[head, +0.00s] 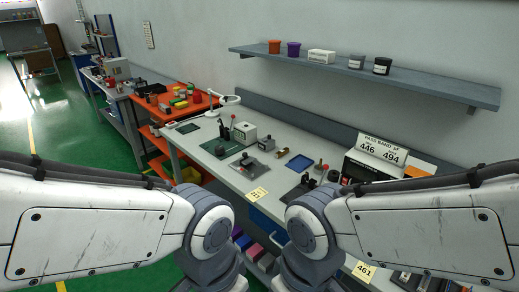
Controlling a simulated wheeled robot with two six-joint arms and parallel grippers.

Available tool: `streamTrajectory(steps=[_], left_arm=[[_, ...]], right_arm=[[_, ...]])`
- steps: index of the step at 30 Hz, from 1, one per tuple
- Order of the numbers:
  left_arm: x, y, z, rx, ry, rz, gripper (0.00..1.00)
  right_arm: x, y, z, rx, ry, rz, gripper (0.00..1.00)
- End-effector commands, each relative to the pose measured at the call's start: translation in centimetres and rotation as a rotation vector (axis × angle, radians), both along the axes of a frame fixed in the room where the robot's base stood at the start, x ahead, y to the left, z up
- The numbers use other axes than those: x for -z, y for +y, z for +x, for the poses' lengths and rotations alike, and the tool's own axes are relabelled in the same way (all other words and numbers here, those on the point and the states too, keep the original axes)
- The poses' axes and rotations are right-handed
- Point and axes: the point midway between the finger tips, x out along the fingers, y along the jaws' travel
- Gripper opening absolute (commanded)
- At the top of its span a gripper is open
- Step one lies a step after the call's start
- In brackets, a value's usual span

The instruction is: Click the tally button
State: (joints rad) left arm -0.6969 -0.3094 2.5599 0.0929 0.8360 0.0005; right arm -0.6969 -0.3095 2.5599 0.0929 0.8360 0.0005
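I cannot pick out the tally button for certain at this size. Several small devices stand on the long pale workbench (206,164). A white box (244,132) stands near its far end, and a grey device with a black upright part (248,164) sits in front of it. A small fixture with a reddish top (320,167) stands nearer the middle, beside a dark device (301,188). Both my arms reach in from the sides and bend down at the bench's front edge. They hide part of the near bench, and neither gripper is in view.
A wall shelf (375,75) with several small containers hangs above the bench. A sign box (384,151) reading 446 and 494 stands at the back right. A blue tray (299,163) and a dark green mat (222,147) lie on the bench. An orange cart (160,116) stands beyond.

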Motion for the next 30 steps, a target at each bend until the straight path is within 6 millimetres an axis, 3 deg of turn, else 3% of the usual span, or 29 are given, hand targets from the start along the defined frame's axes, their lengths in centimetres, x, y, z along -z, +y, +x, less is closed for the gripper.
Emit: streamTrajectory(steps=[13, 14, 16, 17, 30], left_arm=[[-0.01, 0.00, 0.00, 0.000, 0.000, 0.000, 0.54], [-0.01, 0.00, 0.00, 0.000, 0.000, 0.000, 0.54], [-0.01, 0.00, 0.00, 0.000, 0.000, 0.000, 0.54], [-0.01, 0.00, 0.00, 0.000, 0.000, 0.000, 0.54], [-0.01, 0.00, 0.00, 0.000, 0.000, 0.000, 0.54]], right_arm=[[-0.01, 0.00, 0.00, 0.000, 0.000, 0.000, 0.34], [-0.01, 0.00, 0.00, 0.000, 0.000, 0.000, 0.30], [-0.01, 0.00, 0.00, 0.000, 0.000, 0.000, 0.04], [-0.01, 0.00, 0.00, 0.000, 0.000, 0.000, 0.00], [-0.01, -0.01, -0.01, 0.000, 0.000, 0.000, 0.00]])
